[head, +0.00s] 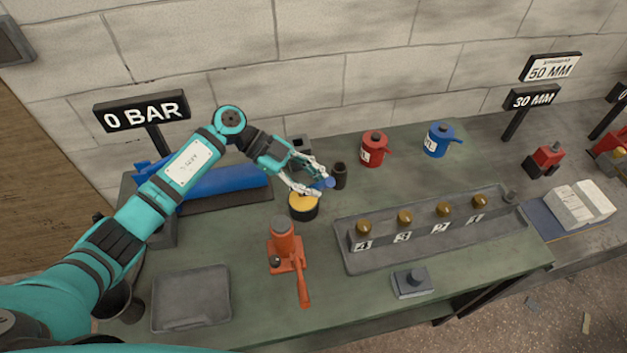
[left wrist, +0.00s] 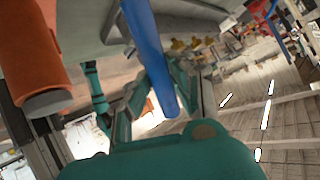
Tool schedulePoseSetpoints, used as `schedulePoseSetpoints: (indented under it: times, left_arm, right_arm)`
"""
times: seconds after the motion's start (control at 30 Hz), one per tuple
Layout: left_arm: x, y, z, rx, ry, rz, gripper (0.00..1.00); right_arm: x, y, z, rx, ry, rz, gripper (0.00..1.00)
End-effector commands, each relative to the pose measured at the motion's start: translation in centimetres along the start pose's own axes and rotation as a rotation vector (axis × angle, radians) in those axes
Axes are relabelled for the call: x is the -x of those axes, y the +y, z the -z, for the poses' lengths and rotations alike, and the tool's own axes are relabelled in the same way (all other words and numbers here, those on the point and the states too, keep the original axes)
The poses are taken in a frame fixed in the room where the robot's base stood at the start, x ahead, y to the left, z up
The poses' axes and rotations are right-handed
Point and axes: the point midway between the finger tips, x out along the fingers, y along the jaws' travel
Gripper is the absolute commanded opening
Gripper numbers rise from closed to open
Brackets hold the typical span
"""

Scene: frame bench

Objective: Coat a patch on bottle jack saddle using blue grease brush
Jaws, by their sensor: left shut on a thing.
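The orange bottle jack (head: 285,252) stands upright on the green bench, with its grey saddle (head: 282,225) on top. My left gripper (head: 319,184) is shut on the blue grease brush (head: 328,182), just above and right of the yellow-topped black pot (head: 303,206). In the left wrist view the blue handle (left wrist: 150,55) runs between the fingers. The brush's working end is hidden, so I cannot tell whether it touches the pot's contents. An orange body with a grey end, seemingly the jack (left wrist: 32,55), shows at the wrist view's left. My right gripper is not in view.
A grey tray (head: 191,298) lies at front left. A numbered rack with brass knobs (head: 388,252) lies right of the jack. Red (head: 373,149) and blue (head: 437,140) cans stand behind, with a dark cup (head: 340,176) near the gripper. A small grey block (head: 413,283) sits in front.

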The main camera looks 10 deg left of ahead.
Motion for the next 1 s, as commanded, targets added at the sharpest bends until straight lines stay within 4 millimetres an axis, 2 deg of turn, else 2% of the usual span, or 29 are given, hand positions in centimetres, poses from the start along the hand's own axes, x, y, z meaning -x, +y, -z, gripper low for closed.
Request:
schedulePoseSetpoints:
  times: [1.0]
  left_arm:
    - [-0.56,0.24,-0.91,0.000,0.000,0.000,0.00]
  right_arm:
    - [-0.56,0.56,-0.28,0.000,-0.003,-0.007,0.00]
